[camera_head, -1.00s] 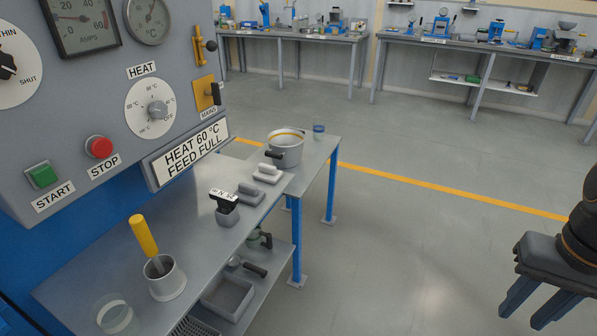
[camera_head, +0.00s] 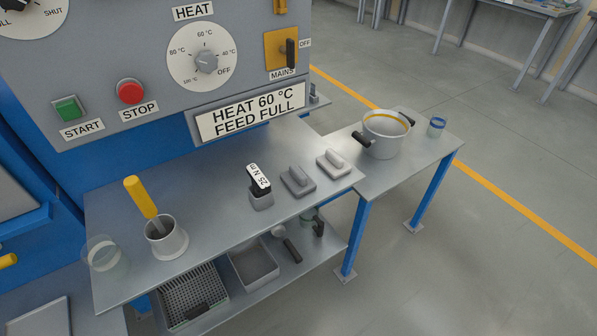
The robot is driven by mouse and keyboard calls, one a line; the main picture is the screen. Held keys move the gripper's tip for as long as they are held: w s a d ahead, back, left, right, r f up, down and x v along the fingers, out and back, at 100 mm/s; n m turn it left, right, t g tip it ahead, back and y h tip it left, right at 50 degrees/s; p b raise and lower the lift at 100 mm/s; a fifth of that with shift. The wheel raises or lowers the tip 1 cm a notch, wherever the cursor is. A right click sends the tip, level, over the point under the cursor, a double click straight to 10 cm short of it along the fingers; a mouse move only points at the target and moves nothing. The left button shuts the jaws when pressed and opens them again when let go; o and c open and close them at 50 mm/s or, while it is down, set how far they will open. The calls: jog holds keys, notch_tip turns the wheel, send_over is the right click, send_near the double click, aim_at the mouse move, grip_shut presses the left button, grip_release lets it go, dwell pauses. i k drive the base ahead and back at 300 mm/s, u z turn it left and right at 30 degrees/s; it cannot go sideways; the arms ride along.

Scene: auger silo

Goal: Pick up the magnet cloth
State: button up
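Two small pads with raised grips lie side by side on the steel bench (camera_head: 215,210) under the control panel. One is a dark grey pad (camera_head: 298,181). The other is a paler, whitish pad (camera_head: 333,163), just to its right near the bench's right end. I cannot tell for sure which of them is the magnet cloth. Both rest flat and apart from each other. My gripper is not in view.
Left of the pads stand a block labelled 25 N m (camera_head: 260,187), a metal cup (camera_head: 166,240) with a yellow-handled tool and a clear dish (camera_head: 101,252). A pot (camera_head: 385,138) stands on the right side table. Floor at right is clear.

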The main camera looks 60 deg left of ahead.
aim_at(297, 180)
jog(key=u, duration=0.65)
jog(key=i, duration=0.75)
jog(key=u, duration=1.15)
jog(key=i, duration=0.25)
jog(key=u, duration=0.1)
